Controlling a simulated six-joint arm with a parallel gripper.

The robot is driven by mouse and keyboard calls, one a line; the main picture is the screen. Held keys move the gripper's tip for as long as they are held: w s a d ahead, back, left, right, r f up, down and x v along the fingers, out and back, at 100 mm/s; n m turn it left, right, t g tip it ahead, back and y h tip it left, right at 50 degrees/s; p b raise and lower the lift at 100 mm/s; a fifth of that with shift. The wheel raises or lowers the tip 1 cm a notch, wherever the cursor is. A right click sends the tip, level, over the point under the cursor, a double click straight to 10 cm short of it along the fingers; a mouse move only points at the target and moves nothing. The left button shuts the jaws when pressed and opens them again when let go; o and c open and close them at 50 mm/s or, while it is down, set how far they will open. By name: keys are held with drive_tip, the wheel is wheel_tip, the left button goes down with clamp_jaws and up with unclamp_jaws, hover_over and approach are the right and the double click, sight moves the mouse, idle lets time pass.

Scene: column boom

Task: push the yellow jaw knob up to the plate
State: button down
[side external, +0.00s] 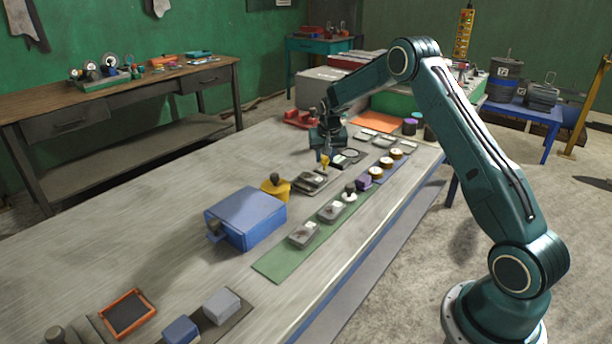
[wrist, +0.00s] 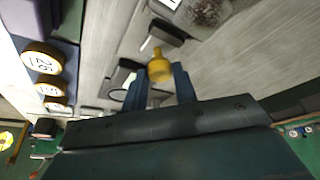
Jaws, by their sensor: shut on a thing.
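The yellow jaw knob (side external: 324,161) is a small upright yellow piece on the table, below my gripper (side external: 323,148). In the wrist view the knob (wrist: 158,68) sits between the two fingers of my gripper (wrist: 158,84), which are shut on it. A dark fixture with a grey plate (side external: 312,181) lies just in front of the knob in the side view. A grey plate-like piece with a rough dark patch (wrist: 204,12) shows at the top of the wrist view. The exact gap between knob and plate is hard to tell.
A blue box (side external: 246,217) and a larger yellow knobbed piece (side external: 276,187) stand to the left. A green strip (side external: 280,262) with grey blocks and a blue strip with round yellow-rimmed labelled pieces (side external: 396,153) run along the right edge. The table's middle left is clear.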

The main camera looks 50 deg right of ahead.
drive_tip(key=shift+a, duration=0.3)
drive_tip(key=c, duration=1.1)
unclamp_jaws()
drive_tip(key=shift+d, duration=0.1)
drive_tip(key=shift+r, duration=0.1)
drive_tip(key=shift+s+r, duration=0.15)
drive_tip(key=shift+r, duration=0.35)
drive_tip(key=v, duration=1.2)
drive_tip(key=shift+a+r, duration=0.2)
drive_tip(key=shift+a, duration=0.05)
drive_tip(key=shift+s, duration=0.1)
